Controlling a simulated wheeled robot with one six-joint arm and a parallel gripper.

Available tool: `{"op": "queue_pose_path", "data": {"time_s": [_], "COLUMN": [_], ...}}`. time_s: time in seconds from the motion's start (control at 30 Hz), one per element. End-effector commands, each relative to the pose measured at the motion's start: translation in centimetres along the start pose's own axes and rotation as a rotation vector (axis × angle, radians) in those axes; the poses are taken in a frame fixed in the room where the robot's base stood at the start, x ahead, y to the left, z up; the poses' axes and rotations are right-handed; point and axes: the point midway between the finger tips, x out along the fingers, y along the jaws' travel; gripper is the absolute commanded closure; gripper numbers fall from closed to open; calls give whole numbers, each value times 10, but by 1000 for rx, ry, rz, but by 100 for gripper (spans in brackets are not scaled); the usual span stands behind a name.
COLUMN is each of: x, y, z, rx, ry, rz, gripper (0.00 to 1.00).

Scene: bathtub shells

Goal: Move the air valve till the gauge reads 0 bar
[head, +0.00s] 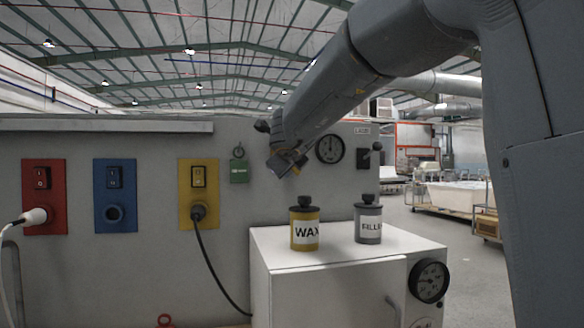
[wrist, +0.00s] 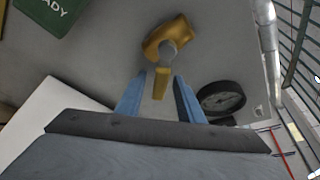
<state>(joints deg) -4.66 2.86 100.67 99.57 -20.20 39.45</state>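The air valve (wrist: 167,40) is a brass-yellow body on the grey wall in the wrist view, with a short yellow lever (wrist: 162,83) pointing toward me. My gripper (wrist: 158,80) is open. Its two blue fingers stand on either side of the lever's end, with a gap showing on both sides. In the head view my gripper (head: 294,166) is at the wall panel and hides most of the valve. A round dark gauge (head: 330,149) is just right of it, also in the wrist view (wrist: 222,101). Its needle is too small to read surely.
Red (head: 44,197), blue (head: 115,196) and yellow (head: 199,194) switch plates are left. A black-knobbed lever (head: 370,154) is right.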

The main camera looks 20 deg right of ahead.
Motion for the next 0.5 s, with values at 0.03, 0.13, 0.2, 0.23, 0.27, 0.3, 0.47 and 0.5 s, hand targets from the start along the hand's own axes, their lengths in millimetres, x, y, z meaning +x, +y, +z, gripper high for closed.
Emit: {"op": "queue_pose_path", "data": {"time_s": [0.03, 0.13, 0.2, 0.23, 0.27, 0.3, 0.47, 0.5], "x": [-5, -19, -31, -36, -41, -47, -67, -70], "y": [-1, -1, 0, 0, 0, 0, 0, 0], "z": [1, 1, 1, 1, 1, 1, 1, 0], "rx": [1, 0, 1, 1, 1, 1, 1, 0], "ry": [-2, -3, -4, -3, -3, -3, -2, -1], "rz": [-1, 0, 0, 0, 0, 0, 0, 0], "gripper": [66, 66, 66, 66, 66, 66, 66, 66]}}
